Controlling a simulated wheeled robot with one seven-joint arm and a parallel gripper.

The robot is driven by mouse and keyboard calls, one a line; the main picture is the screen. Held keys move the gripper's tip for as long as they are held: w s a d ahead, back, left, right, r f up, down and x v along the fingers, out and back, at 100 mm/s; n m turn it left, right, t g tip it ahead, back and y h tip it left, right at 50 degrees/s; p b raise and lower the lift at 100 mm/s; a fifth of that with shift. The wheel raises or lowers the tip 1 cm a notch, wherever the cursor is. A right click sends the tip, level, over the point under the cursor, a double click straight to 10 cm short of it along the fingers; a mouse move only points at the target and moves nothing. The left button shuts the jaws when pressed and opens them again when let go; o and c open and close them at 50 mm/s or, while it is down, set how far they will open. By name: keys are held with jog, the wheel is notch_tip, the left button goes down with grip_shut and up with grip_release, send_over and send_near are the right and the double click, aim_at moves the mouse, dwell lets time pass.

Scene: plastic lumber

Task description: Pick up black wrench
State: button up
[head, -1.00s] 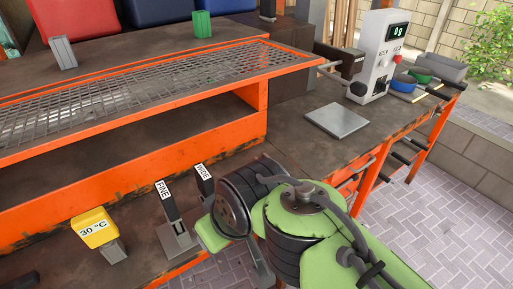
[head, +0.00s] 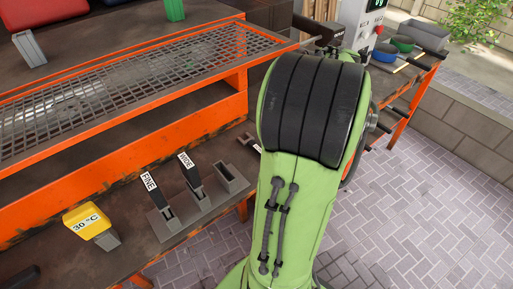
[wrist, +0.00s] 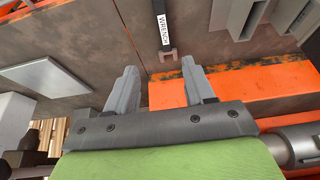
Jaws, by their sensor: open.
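The gripper is hidden behind my arm in the head view.
Grey holders with black FINE (head: 150,186) and WIDE (head: 188,167) tools stand left of the wrench, beside an empty holder (head: 229,178). A yellow 30 °C piece (head: 85,221) is further left. An orange mesh shelf (head: 120,90) rises behind. A flat grey plate (wrist: 48,75) lies in the wrist view.

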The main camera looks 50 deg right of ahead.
jog(key=b, duration=0.3)
send_near(258, 149)
jog(key=f, duration=0.2)
jog(key=shift+d+f, duration=0.3)
jog(key=shift+d, duration=0.05)
jog(key=b+x, duration=0.1)
jog(key=x, duration=0.4)
jog(key=shift+a+f+b, duration=0.25)
jog(key=shift+b, duration=0.1)
jog(key=shift+r, duration=0.15)
grip_shut()
